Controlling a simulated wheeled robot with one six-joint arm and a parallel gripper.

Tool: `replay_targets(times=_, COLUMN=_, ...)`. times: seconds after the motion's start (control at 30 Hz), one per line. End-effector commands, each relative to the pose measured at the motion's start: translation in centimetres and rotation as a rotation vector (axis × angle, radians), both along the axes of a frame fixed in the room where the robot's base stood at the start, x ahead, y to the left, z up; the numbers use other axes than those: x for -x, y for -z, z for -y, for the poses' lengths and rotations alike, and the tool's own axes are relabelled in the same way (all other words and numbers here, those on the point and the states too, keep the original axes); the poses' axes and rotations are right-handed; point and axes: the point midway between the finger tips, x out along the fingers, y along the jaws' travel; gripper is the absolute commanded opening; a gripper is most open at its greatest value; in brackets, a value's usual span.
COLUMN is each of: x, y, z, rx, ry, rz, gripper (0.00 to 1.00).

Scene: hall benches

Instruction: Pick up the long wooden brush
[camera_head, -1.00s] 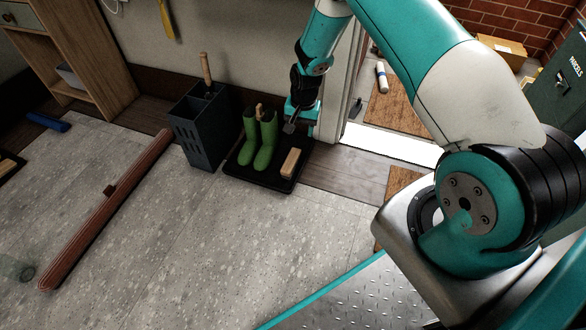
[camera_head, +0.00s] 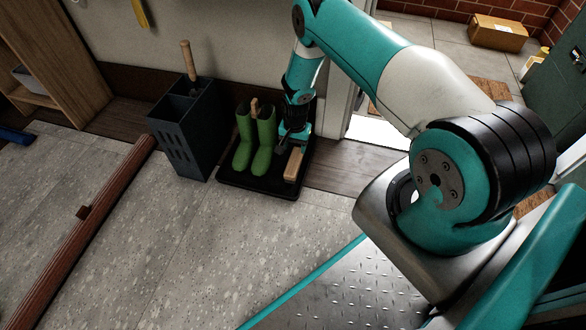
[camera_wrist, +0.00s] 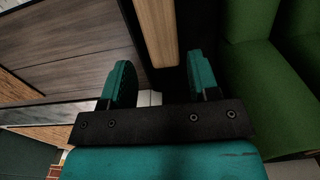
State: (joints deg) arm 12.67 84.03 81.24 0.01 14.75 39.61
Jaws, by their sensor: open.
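The long wooden brush (camera_head: 294,164), a pale wooden block, lies on the black boot tray (camera_head: 232,179), to the right of the green boots. In the wrist view the brush (camera_wrist: 158,28) shows as a pale wooden strip ahead of and between my two fingers. My gripper (camera_head: 284,147) is low over the tray, close to the far end of the brush. In the wrist view my gripper (camera_wrist: 161,83) is open, with nothing between the teal fingertips. The far part of the brush runs out of the wrist picture.
Green boots (camera_head: 264,146) stand on the tray close left of my gripper, with a wooden handle (camera_head: 254,107) between them. A dark slatted stand (camera_head: 186,135) holds another wooden-handled item. The wall and doorway are behind.

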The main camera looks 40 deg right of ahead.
Motion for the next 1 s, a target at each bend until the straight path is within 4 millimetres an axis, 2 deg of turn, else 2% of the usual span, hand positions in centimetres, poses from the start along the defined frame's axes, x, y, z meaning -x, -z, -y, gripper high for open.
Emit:
replay_targets(times=0.03, x=0.1, y=2.0, z=0.0, rx=0.000, ry=0.001, rz=-0.001, gripper=0.55)
replay_targets(times=0.2, x=0.0, y=4.6, z=0.0, rx=0.000, ry=0.000, rz=0.000, gripper=0.55)
replay_targets(times=0.47, x=0.0, y=5.8, z=-0.2, rx=0.000, ry=-0.003, rz=0.000, gripper=0.55)
replay_targets(times=0.8, x=0.3, y=10.4, z=-0.6, rx=0.000, ry=-0.004, rz=0.000, gripper=0.55)
replay_targets(times=1.0, x=0.2, y=10.3, z=-0.6, rx=0.000, ry=-0.004, rz=0.001, gripper=0.55)
